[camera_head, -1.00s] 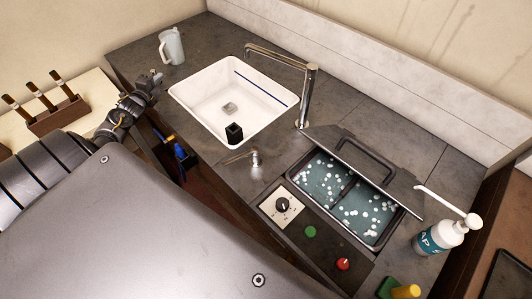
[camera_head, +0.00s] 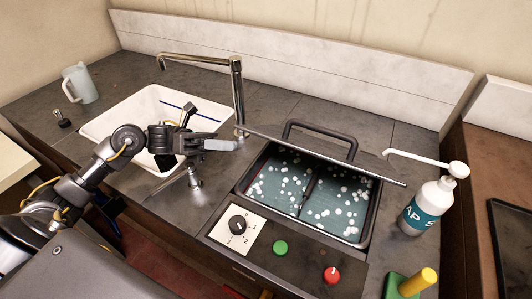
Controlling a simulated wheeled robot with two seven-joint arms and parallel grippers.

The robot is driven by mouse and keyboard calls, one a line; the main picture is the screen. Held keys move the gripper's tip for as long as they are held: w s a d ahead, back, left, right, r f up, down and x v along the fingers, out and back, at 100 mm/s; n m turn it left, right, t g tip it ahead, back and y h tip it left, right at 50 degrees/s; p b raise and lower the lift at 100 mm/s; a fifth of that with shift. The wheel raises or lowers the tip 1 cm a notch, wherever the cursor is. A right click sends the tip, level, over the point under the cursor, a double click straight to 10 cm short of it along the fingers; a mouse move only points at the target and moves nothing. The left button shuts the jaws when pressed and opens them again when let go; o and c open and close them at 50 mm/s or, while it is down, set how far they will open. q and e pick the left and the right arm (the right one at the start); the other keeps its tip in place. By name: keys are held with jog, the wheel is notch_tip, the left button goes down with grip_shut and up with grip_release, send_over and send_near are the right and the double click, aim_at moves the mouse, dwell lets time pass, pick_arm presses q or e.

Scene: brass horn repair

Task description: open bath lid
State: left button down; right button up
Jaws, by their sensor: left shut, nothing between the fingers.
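The bath (camera_head: 366,232) is a dark-rimmed basin set in the counter, holding teal liquid with white foam dots and a divider. Its dark lid (camera_head: 372,163) with a black bar handle (camera_head: 318,136) lies along the back edge and looks tilted up, leaving most of the liquid in view. My left gripper (camera_head: 236,145) is shut and empty. It hovers left of the lid's left end, close to the tap's base; I cannot tell whether it touches either. My right gripper is out of view.
A chrome tap (camera_head: 239,90) rises just behind my left gripper. The white sink (camera_head: 120,110) is partly hidden by my left arm. A soap pump bottle (camera_head: 428,207) stands right of the bath. A control panel (camera_head: 262,262) with dial and buttons lies in front.

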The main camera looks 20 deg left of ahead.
pick_arm(q)
jog(key=p+x, duration=0.5)
jog(key=x, duration=0.5)
jog(key=shift+w, duration=0.15)
jog(key=shift+r, duration=0.1)
